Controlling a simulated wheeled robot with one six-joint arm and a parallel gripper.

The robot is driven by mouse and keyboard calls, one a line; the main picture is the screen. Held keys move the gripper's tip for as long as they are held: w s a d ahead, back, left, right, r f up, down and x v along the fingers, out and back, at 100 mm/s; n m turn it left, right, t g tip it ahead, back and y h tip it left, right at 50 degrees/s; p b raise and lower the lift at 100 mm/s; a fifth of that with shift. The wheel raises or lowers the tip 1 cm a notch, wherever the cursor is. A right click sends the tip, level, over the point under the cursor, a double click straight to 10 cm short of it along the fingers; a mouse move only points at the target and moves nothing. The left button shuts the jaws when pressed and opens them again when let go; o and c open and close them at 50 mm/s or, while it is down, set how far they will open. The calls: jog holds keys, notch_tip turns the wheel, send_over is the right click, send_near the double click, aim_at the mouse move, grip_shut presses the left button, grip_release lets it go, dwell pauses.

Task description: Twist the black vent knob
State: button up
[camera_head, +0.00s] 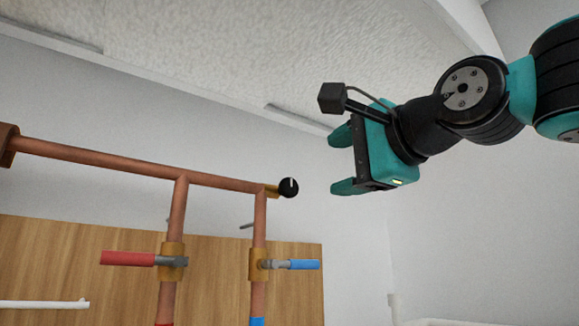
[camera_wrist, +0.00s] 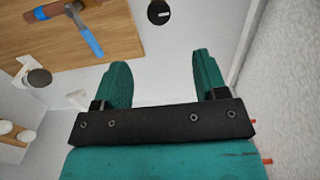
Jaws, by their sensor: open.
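The black vent knob (camera_head: 289,187) is a small round cap with a white mark, at the right end of the horizontal copper pipe in the head view. It also shows at the top of the wrist view (camera_wrist: 158,12), beyond my fingertips and a little left of the middle between them. My gripper (camera_head: 338,161) is teal with two fingers pointing left, to the right of and slightly above the knob in the head view. The fingers are apart and empty, and they do not touch the knob. In the wrist view both fingers (camera_wrist: 160,72) show clearly with a gap between them.
A copper pipe (camera_head: 110,163) runs along the wall, with two branches going down. One carries a red-handled valve (camera_head: 128,258), the other a blue-handled valve (camera_head: 303,265). A wooden panel (camera_head: 215,281) stands behind them. The space between my gripper and the knob looks clear.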

aim_at(291, 187)
jog(key=p+x, duration=0.8)
jog(key=x, duration=0.6)
jog(key=shift+f, duration=0.1)
jog(key=c, duration=0.9)
